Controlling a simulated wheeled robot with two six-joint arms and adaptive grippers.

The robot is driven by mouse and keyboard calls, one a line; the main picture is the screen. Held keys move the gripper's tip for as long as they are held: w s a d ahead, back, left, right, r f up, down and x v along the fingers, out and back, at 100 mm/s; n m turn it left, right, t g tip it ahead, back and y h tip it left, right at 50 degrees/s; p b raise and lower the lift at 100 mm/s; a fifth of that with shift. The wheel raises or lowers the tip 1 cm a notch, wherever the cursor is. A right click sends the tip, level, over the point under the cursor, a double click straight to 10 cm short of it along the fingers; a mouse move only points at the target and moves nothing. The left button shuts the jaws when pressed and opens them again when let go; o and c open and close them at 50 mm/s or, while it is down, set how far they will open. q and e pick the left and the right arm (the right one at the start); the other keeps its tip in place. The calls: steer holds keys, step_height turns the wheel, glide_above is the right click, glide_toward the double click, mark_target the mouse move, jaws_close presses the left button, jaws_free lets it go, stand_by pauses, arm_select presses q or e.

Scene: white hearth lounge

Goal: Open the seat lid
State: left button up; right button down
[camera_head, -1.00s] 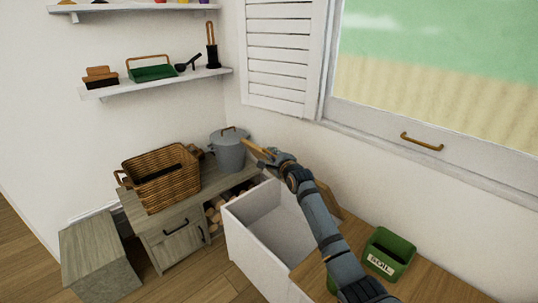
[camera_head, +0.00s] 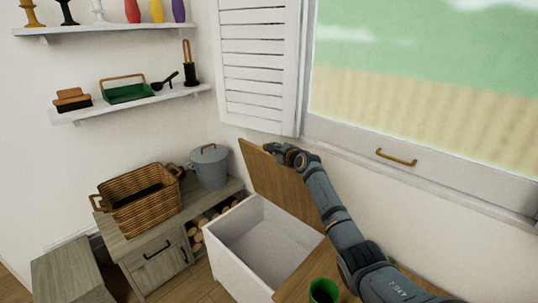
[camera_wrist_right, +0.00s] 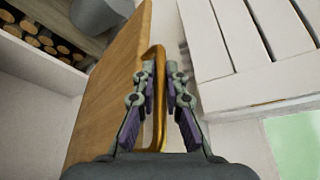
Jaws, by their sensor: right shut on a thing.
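The seat lid (camera_head: 272,190) is a wooden panel standing steeply raised at the back of the white seat box (camera_head: 222,250), whose inside is open and looks empty. My right gripper (camera_head: 272,149) is at the lid's top edge. In the right wrist view, the lid (camera_wrist_right: 112,75) is on the left, and a brass handle (camera_wrist_right: 159,125) runs between the fingers of my right gripper (camera_wrist_right: 161,72), which is shut on it. My left gripper is not in view.
A wooden bench (camera_head: 125,245) with a wicker basket (camera_head: 143,205) and a grey lidded bucket (camera_head: 209,168) stands left of the box. A green container (camera_head: 323,292) sits in front. The white wall and shutter (camera_head: 258,65) are close behind the lid.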

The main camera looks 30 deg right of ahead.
steer(key=shift+w+d, duration=0.1)
steer(key=shift+d, duration=0.2)
steer(key=c, duration=1.4)
jaws_free()
steer(key=v, duration=1.2)
